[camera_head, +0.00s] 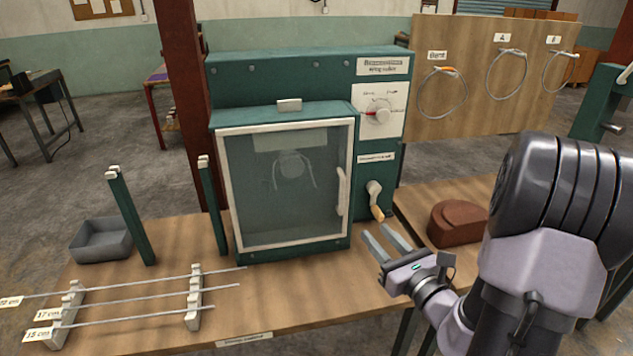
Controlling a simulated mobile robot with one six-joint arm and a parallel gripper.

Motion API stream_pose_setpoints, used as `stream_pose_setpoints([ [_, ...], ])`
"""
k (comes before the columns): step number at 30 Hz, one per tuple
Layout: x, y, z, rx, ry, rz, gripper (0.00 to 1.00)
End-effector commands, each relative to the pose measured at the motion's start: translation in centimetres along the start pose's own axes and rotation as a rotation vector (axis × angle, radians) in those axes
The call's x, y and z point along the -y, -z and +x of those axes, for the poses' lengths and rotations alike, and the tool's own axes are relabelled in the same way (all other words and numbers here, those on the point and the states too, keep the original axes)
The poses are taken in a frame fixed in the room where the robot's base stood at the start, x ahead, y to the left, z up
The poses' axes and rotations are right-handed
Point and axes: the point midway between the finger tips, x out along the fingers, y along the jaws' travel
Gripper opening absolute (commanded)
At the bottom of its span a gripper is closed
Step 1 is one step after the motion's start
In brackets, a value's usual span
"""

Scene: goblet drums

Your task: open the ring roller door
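The ring roller is a dark green machine (285,75) standing on a wooden bench. Its door (245,185) is a clear pane in a white frame and appears shut across the front. A white vertical handle (341,192) sits at the door's right edge. Rollers show dimly behind the pane. My gripper (377,241) is open and empty, low in front of the machine's right side. It is to the right of and below the door handle, apart from it. Its fingers point up and left, close below the crank (376,202) with a wooden grip.
A dial panel (378,111) is above the crank. Metal rods (130,299) lie on white racks at the bench's left. Green posts (131,215) and a grey tray (100,240) stand behind them. A brown block (458,222) sits on the right bench. Rings hang on a board (480,105).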

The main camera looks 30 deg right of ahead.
Motion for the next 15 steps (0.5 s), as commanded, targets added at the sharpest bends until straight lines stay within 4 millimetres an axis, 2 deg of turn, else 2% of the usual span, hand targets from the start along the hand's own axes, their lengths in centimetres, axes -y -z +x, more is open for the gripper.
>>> stream_pose_setpoints([
  [2, 0.4, 0.2, 0.7, 0.000, 0.012, 0.004, 0.34],
  [5, 0.1, 0.2, 3.1, 0.002, 0.006, 0.003, 0.34],
  [15, 0.1, 0.3, 13.0, 0.002, 0.004, 0.002, 0.34],
])
